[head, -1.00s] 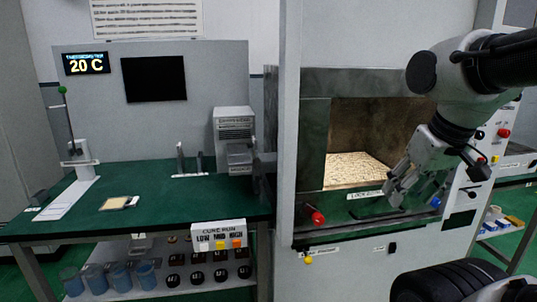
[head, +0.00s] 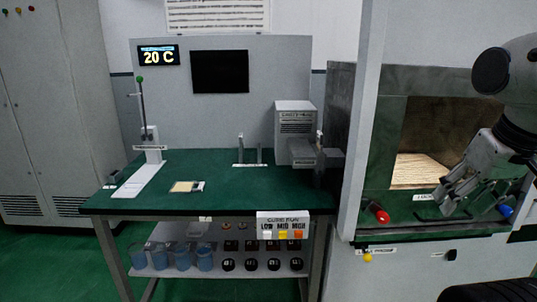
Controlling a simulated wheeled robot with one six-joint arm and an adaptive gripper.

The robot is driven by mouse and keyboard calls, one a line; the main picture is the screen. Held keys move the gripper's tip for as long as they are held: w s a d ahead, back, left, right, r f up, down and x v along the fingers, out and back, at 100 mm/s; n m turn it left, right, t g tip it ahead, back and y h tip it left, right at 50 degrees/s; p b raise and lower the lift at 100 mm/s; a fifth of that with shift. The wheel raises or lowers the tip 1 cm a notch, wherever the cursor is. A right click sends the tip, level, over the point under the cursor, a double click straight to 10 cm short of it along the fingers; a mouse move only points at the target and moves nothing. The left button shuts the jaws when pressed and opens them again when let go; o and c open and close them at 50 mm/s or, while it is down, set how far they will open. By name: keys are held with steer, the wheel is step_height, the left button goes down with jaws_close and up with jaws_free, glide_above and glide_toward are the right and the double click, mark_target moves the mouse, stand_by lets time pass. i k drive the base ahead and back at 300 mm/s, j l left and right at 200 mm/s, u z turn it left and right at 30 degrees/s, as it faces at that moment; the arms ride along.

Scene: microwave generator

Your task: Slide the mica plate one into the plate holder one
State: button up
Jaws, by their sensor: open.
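A small flat tan plate (head: 183,187), which looks like the mica plate, lies on the green-topped table (head: 215,188), with a small pale and dark piece at its right end. Behind it and to its right stand two thin grey uprights on a white base (head: 247,164), possibly the plate holder; no label on it can be read. My gripper (head: 446,204) is open and empty at the right, in front of the opening of the large grey chamber. It is well apart from the plate and the uprights.
A grey boxed device (head: 295,125) stands at the table's back right. A stand with a green-tipped rod (head: 151,140) is at the left. A button panel (head: 282,225) hangs at the front edge. Blue cups (head: 182,258) and dark round items fill the lower shelf.

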mark_target(319, 148)
steer(key=i+j, duration=0.15)
steer(key=j, duration=0.15)
steer(key=i+j+z, duration=0.15)
steer(key=j, duration=0.2)
steer(key=i+j, duration=0.1)
steer(key=j, duration=0.2)
steer(key=i+j+z, duration=0.15)
steer(key=j, duration=0.2)
steer(key=i+j, duration=0.1)
steer(key=j, duration=0.25)
steer(key=i+l, duration=0.15)
steer(key=i, duration=0.35)
steer(key=z, duration=0.05)
